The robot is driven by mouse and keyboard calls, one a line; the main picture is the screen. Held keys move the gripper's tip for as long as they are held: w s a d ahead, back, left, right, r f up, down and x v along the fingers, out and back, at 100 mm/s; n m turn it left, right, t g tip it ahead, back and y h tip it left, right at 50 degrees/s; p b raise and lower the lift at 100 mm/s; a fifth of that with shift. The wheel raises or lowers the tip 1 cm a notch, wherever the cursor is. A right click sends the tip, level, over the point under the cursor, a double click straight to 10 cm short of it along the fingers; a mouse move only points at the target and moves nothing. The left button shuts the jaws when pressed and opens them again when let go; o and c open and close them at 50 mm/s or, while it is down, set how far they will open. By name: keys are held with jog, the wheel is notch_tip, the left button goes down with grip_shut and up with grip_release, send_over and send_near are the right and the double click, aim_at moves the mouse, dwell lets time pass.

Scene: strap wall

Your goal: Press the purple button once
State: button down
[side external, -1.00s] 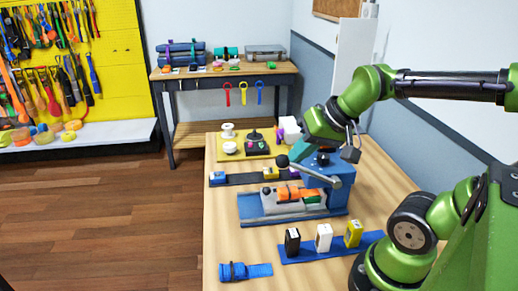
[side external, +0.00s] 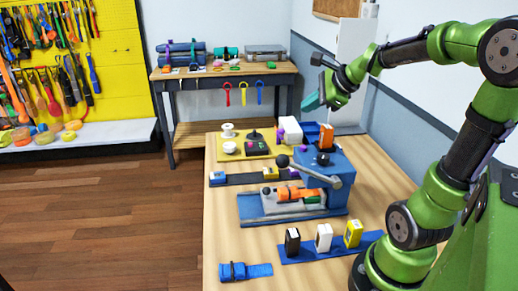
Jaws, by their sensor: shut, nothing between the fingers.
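My gripper (side external: 311,102) has teal fingertips. It is shut and empty, raised in the air above the far right part of the workbench. I see small purple things on the bench: one (side external: 280,135) at the left end of a white box (side external: 291,129), one (side external: 304,148) in front of that box, and one (side external: 294,173) by the dark strap. They are too small to tell which is the purple button or whether any is pressed in. My gripper is well above all of them and touches nothing.
A blue machine (side external: 325,168) with a long lever (side external: 310,174) stands mid-bench, with an orange block (side external: 326,135) behind its top. A yellow board (side external: 233,139) holds white spools and a black control box (side external: 255,146). Several small boxes stand on a blue strip (side external: 300,254) in front.

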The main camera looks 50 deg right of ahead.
jog(key=shift+f, duration=0.1)
send_over(306, 152)
jog(key=shift+f, duration=4.35)
jog(key=shift+f, duration=0.4)
jog(key=shift+f, duration=0.55)
jog(key=shift+r, duration=1)
